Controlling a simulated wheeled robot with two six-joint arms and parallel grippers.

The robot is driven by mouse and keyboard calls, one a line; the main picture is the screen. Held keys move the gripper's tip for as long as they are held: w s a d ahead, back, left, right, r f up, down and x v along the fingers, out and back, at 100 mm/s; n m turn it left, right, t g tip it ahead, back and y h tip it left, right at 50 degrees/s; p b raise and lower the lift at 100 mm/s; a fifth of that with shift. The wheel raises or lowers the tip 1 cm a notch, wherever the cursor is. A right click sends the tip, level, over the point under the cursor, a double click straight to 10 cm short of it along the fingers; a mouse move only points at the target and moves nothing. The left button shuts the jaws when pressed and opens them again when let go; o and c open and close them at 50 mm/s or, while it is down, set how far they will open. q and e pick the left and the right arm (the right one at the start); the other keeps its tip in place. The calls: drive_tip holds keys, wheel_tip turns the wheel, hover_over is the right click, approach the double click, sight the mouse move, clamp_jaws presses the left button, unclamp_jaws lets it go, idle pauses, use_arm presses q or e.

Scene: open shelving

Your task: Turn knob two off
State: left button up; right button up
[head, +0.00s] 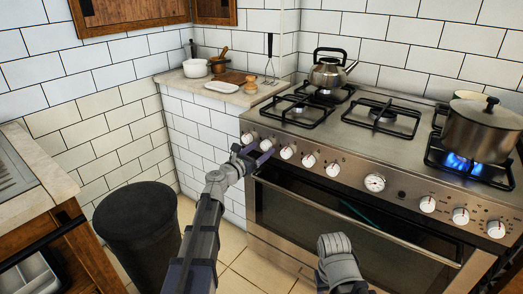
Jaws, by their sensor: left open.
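The stove's front panel carries a row of white round knobs. On the left part are the first knob (247,138), the second knob (266,145), the third knob (287,152) and two more. Several others, including a right-end knob (495,229), are right of the round dial. Which one counts as knob two is not marked. My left gripper (257,155) is open at the panel's left end, just below and in front of the first two knobs; contact cannot be told. My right gripper (338,245) is low before the oven door, its fingers unclear.
A blue flame (460,163) burns under a large pot (480,130) at the stove's right. A kettle (330,73) stands on a back left burner. The oven door handle (350,217) runs below the knobs. A dark bin (137,225) stands left of my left arm.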

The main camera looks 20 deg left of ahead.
use_arm(q)
drive_tip(key=shift+w+d, duration=0.15)
drive_tip(key=shift+w, duration=0.2)
drive_tip(key=shift+c, duration=0.2)
clamp_jaws()
